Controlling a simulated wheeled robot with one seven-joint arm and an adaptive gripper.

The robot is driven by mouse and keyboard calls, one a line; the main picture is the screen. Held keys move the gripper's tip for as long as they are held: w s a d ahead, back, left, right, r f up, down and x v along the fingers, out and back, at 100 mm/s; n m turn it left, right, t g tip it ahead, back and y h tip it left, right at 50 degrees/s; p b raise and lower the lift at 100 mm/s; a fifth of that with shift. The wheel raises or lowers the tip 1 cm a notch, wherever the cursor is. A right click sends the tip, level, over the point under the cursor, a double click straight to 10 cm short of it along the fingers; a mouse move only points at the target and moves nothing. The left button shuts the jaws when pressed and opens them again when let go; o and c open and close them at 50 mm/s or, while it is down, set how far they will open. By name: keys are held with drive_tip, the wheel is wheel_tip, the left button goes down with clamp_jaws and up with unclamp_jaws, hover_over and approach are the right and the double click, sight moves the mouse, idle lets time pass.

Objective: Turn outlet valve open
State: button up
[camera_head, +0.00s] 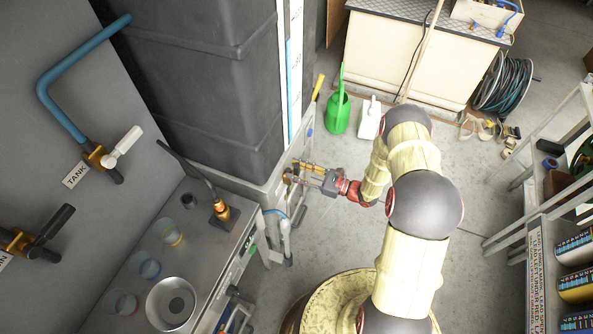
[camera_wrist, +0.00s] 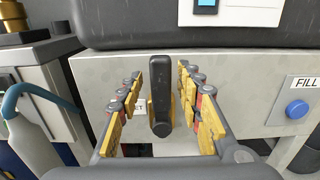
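Gaps show between the lever and the fingers. In the head view my gripper (camera_head: 303,172) is at the grey frame below the dark tank, and hides the valve there.
The dark tank (camera_head: 215,80) stands above the panel. A blue button (camera_wrist: 296,109) under a FILL label is at right in the wrist view. A hose nozzle (camera_head: 285,235) hangs near my gripper. A green watering can (camera_head: 338,112) stands beyond.

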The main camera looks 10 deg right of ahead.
drive_tip(key=v, duration=1.2)
idle(0.3)
